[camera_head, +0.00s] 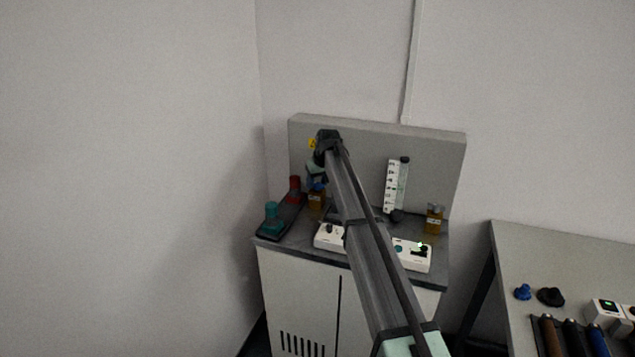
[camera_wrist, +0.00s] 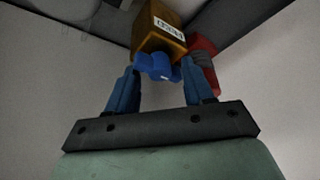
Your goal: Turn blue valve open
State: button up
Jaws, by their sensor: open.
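The blue valve (camera_wrist: 156,67) is a lobed knob on an amber block (camera_wrist: 160,38) with a white label in the wrist view. My gripper (camera_wrist: 161,76) is open, with one blue finger on each side of the valve. The valve lies between and slightly beyond the fingertips; I cannot tell whether either finger touches it. In the head view my gripper (camera_head: 317,174) is at the left of the cabinet top, over an amber block (camera_head: 316,201). My arm partly covers this area, and the valve cannot be clearly told from the fingers there.
A red bottle-like object (camera_head: 294,189) and a teal one (camera_head: 272,217) stand on a dark tray to the left. White control boxes (camera_head: 413,256) lie along the cabinet's front. Another amber block (camera_head: 434,219) stands at right. A grey panel (camera_head: 440,160) rises behind.

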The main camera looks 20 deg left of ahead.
jog(key=shift+c, duration=0.5)
grip_shut()
jog(key=m, duration=0.2)
jog(key=m+t+h, duration=0.1)
jog(key=m, duration=0.1)
jog(key=shift+s+a+m+h, duration=0.1)
jog(key=shift+a+m+h, duration=0.05)
jog(key=shift+m+h, duration=0.2)
jog(key=m+h, duration=0.1)
jog(key=m, duration=0.3)
jog(key=shift+a+m+h, duration=0.15)
jog(key=shift+m+h, duration=0.2)
jog(key=m+h, duration=0.1)
jog(key=m, duration=0.3)
jog(key=shift+a+m+h, duration=0.1)
jog(key=shift+m+h, duration=0.2)
jog(key=shift+h, duration=0.1)
jog(key=shift+m+g+h, duration=0.5)
jog(key=shift+m+h, duration=0.1)
jog(key=shift+m, duration=1.4)
